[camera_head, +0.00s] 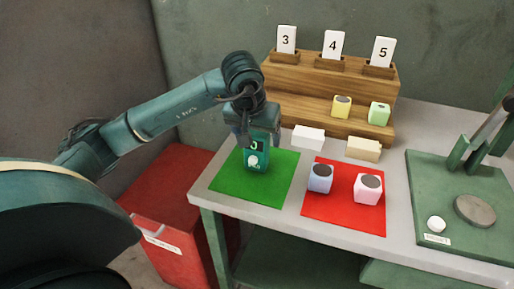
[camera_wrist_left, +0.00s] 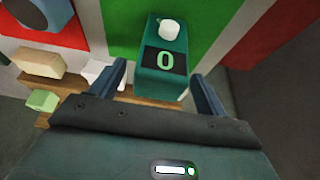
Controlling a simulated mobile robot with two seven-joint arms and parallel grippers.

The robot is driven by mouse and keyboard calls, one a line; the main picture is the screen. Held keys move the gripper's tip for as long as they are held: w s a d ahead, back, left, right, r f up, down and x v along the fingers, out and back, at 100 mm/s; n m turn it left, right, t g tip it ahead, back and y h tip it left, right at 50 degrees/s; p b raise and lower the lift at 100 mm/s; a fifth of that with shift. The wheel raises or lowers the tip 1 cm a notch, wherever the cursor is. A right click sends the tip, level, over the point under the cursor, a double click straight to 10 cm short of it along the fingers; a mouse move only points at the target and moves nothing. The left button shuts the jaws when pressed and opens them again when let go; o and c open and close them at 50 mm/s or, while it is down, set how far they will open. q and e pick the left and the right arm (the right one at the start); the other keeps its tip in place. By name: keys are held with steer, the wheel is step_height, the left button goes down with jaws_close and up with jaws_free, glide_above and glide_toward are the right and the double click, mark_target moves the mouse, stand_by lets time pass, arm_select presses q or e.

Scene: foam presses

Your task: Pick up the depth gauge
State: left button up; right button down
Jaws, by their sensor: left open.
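The depth gauge (camera_head: 257,158) is a dark green block with a "0" display and a pale round knob. It stands upright on the green mat (camera_head: 283,190), on the left of the table. In the left wrist view the gauge (camera_wrist_left: 163,72) shows from above, between the two fingers. My left gripper (camera_head: 252,125) is right over the gauge, pointing down. In the left wrist view its fingers (camera_wrist_left: 160,85) are spread, one on each side of the gauge's end, with gaps visible. My right gripper is in neither view.
A red mat (camera_head: 347,220) beside the green one holds a blue foam block (camera_head: 320,178) and a pink one (camera_head: 368,189). Behind are a white block (camera_head: 308,138), a beige block (camera_head: 363,149) and a wooden stand (camera_head: 300,82) with number cards. A green press (camera_head: 465,185) stands right.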

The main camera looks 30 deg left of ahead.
arm_select(q)
steer(key=shift+x, duration=1.2)
steer(key=c, duration=1.1)
